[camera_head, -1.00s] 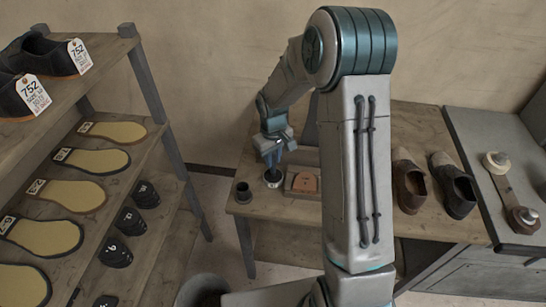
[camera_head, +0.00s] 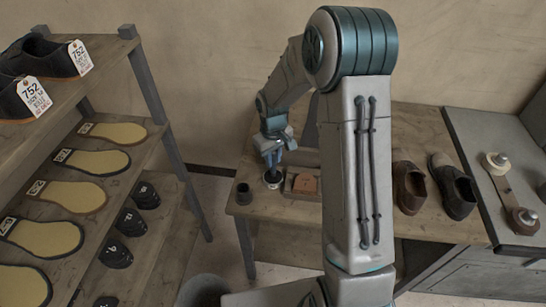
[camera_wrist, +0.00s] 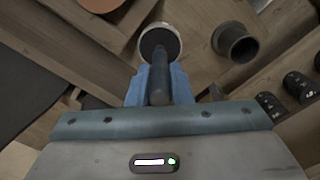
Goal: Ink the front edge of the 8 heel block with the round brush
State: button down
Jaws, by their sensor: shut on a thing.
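My gripper (camera_head: 271,163) is shut on the round brush, and its blue fingers show in the wrist view (camera_wrist: 158,88). The brush (camera_wrist: 159,82) has a dark handle and points down at a round ink tin (camera_head: 273,180) on the bench. The tin, pale-rimmed with dark contents, also shows in the wrist view (camera_wrist: 173,40). The brush's lower end overlaps the dark contents; its bristles are hidden, so depth cannot be told. A brown heel block (camera_head: 305,184) sits in a wooden holder just right of the tin. Its number cannot be read.
A dark empty-looking cup (camera_head: 243,193) stands left of the tin, near the bench edge. Brown and dark shoes (camera_head: 409,187) stand on the right of the bench (camera_head: 400,130). A rack at left holds soles and numbered black heel blocks (camera_head: 130,222). A bucket (camera_head: 203,290) stands below.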

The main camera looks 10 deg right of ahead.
jog(key=shift+r+p, duration=1.8)
jog(key=shift+r, duration=1.4)
jog(key=shift+s+f, duration=0.1)
